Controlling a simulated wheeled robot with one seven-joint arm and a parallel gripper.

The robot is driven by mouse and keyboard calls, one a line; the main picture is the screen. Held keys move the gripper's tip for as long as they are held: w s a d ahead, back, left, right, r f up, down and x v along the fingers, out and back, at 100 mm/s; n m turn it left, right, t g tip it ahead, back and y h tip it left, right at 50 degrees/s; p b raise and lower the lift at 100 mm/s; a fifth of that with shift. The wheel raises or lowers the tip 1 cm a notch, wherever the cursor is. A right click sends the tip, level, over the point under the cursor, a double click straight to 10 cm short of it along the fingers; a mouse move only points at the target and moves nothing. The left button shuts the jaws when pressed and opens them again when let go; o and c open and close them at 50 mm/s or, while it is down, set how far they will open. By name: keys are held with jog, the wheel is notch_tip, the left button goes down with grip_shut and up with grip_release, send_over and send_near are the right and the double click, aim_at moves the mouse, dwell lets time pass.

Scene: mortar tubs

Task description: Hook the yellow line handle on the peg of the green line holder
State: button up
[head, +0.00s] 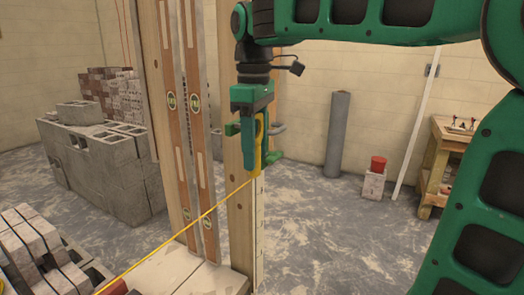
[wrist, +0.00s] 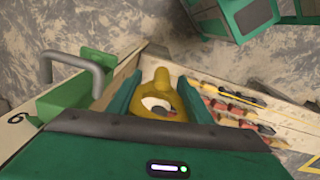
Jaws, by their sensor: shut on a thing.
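My gripper (head: 248,140) is shut on the yellow line handle (head: 258,148) and holds it up in front of the wooden post. In the wrist view the handle (wrist: 160,98) sits between my two green fingers (wrist: 160,106), with its rounded end and an opening showing. The green line holder (head: 274,154) is at the post, partly hidden behind my gripper and the handle. Its grey peg (head: 278,129) sticks out to the right. In the wrist view the holder (wrist: 75,97) and its bent grey peg (wrist: 92,68) are left of the handle, apart from it.
A taut yellow line (head: 190,224) runs from the handle down to the lower left. Long wooden levels (head: 202,130) stand left of the post (head: 239,215). Grey blocks (head: 100,165) are stacked at left. A wooden bench (head: 447,150) stands at right. Floor behind the post is open.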

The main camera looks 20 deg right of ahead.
jog(key=shift+w+a+f, duration=0.35)
jog(key=shift+w+a, duration=0.1)
jog(key=shift+w, duration=0.2)
jog(key=shift+w+a+f, duration=0.3)
jog(key=shift+w+a, duration=0.15)
jog(key=shift+w, duration=0.2)
jog(key=o, duration=1.4)
jog(key=shift+a, duration=0.1)
jog(key=shift+o, duration=0.2)
jog(key=shift+o, duration=0.2)
jog(key=shift+o, duration=1.3)
jog(key=shift+o, duration=1.3)
